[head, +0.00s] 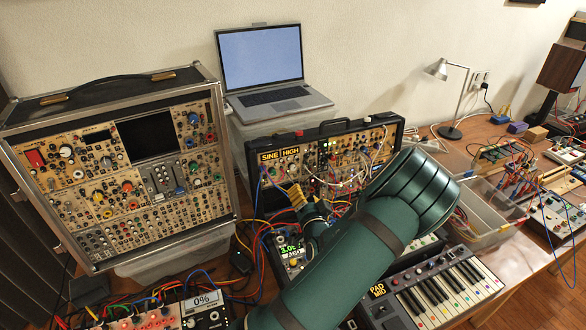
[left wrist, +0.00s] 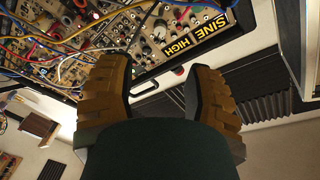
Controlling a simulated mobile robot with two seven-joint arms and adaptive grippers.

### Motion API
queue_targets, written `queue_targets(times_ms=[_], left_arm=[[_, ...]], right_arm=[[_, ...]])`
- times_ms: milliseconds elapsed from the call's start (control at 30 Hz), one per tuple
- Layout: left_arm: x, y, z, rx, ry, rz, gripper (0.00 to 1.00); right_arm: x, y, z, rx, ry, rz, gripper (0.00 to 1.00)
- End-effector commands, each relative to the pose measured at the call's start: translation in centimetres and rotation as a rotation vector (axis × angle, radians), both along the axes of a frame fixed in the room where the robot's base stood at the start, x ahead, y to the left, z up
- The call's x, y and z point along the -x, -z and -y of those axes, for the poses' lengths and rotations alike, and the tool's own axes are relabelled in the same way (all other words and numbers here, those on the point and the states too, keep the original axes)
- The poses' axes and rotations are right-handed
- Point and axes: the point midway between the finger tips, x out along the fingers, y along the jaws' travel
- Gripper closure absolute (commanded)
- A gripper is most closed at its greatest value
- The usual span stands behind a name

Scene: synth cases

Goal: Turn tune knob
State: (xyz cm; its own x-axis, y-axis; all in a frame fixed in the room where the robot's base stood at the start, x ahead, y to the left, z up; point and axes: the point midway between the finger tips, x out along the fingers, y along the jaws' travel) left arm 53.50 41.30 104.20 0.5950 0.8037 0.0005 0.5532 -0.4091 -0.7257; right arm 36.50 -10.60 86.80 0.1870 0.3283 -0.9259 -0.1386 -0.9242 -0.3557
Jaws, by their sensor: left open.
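The synth case with the yellow SINE HIGH label (head: 281,154) stands in the middle of the table and shows tilted in the left wrist view (left wrist: 200,32). Its panel carries several knobs, including a larger pale one (left wrist: 159,31). I cannot read which knob is the tune knob. My left gripper (head: 304,199) is in front of this case's left part, with yellow-brown fingers. In the left wrist view the gripper (left wrist: 157,88) has its fingers apart, with nothing between them; the panel lies beyond the tips. My forearm hides part of the case and table. My right gripper is not in view.
A large modular case (head: 130,175) stands at left. A laptop (head: 265,70) sits behind on a plastic box. A small module with a green display (head: 289,249) and cables lies below the gripper. A keyboard (head: 440,290) and clear bin (head: 478,215) are at right.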

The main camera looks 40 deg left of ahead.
Motion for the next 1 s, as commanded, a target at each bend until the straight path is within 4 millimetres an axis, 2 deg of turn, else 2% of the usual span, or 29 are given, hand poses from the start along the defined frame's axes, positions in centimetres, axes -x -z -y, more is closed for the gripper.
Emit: queue_targets(times_ms=[533, 733, 1000], left_arm=[[-5.9, -0.1, -8.2, -0.002, -0.002, 0.000, 0.49], [-7.1, 0.0, -9.7, -0.001, 0.000, -0.001, 0.49], [-7.4, 0.0, -10.0, 0.000, 0.001, -0.001, 0.49]], right_arm=[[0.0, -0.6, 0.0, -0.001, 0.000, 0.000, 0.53], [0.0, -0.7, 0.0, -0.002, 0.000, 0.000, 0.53], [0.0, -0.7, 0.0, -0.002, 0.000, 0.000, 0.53]])
